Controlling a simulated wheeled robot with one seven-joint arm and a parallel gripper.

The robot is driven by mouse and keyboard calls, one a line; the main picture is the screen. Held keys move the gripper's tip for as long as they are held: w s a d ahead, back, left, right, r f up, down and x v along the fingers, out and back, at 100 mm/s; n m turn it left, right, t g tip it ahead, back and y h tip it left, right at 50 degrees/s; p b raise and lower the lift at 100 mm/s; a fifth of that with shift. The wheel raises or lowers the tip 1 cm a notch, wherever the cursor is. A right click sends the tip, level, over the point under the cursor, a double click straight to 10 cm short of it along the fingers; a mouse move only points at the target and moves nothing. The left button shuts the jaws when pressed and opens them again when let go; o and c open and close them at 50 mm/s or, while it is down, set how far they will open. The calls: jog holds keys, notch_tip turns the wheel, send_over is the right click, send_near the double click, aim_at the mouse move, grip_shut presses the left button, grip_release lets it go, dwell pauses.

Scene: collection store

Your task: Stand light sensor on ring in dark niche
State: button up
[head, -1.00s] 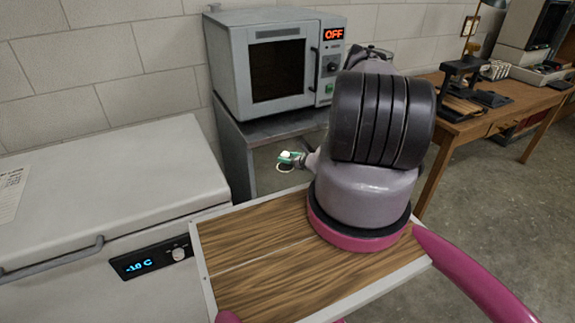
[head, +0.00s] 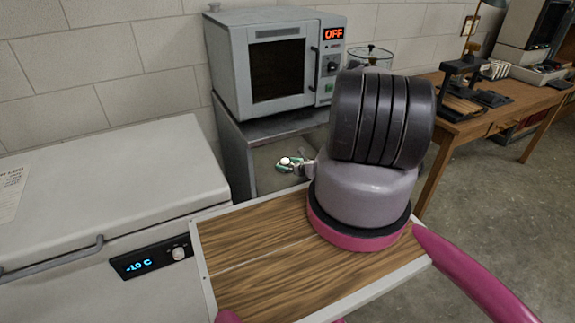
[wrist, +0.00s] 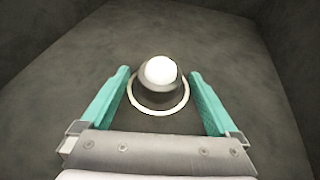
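The light sensor (wrist: 158,90) has a white dome on a dark round body. In the wrist view it stands upright inside the outline of a thin white ring (wrist: 157,112) on the dark grey niche floor (wrist: 60,80). My gripper (wrist: 159,73) is open, with one teal finger on each side of the sensor and a visible gap at both. In the head view my gripper (head: 292,164) and the white dome (head: 285,161) are small, inside the niche (head: 268,178) below the oven. The ring is hidden there.
A grey oven (head: 270,70) reading OFF sits on top of the niche cabinet (head: 232,150). A white chest freezer (head: 100,190) stands at the left. A wooden desk (head: 460,125) with equipment is at the right. Dark niche walls rise close around my gripper.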

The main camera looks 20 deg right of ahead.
jog(key=shift+r, duration=0.2)
jog(key=v, duration=1.2)
jog(key=shift+d+f, duration=0.1)
